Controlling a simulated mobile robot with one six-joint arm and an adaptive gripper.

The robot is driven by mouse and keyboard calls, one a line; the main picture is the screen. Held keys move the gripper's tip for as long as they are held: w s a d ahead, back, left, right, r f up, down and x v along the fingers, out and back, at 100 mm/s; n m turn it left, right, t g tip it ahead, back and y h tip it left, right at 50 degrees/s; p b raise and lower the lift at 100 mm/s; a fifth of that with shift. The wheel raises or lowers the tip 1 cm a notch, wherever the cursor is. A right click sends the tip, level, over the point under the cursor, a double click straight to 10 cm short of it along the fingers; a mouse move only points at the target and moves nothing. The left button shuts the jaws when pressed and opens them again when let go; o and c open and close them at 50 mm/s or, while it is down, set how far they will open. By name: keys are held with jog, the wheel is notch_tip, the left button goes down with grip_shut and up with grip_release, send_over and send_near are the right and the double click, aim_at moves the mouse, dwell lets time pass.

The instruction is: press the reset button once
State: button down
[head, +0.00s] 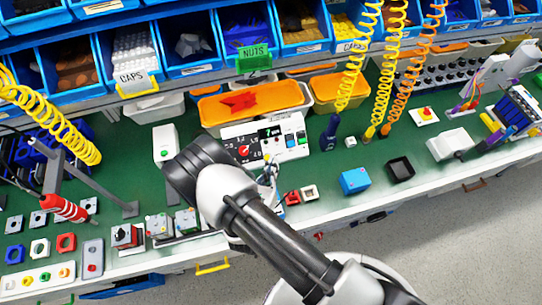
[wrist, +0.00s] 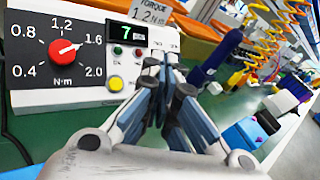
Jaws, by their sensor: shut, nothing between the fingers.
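A white control panel (wrist: 128,65) stands on the green bench, and it also shows in the head view (head: 228,131). Its red rotary knob (wrist: 65,47) has a white pointer near 1.6 on the N·m dial. In the head view my gripper (head: 270,170) is close to the panel's front; contact cannot be told.
A blue box (head: 354,181) and a black tray (head: 401,168) lie to the right. Orange bins (head: 251,104) stand behind the panel. Coiled hoses hang with a dark blue tool (head: 329,132). A red-handled tool (head: 63,208) is at left. Some green bench between is bare.

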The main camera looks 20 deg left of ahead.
aim_at(268, 158)
jog(key=w+a+f+b, duration=0.1)
jog(key=f+b, duration=0.1)
jog(key=w+f+b, duration=0.1)
jog(key=w, duration=0.1)
jog(key=w+a+f+b, duration=0.1)
jog(key=f+b, duration=0.1)
jog(key=shift+w+a+f+b, duration=0.2)
jog(key=shift+a+f+b, duration=0.1)
jog(key=shift+w+a+f+b, duration=0.3)
jog(key=shift+w+b, duration=0.15)
jog(key=shift+b, duration=0.05)
jog(key=shift+w+f, duration=0.1)
dwell(1.1)
jog(key=shift+w+a+f+b, duration=0.1)
jog(key=shift+f+b, duration=0.1)
jog(key=shift+b, duration=0.25)
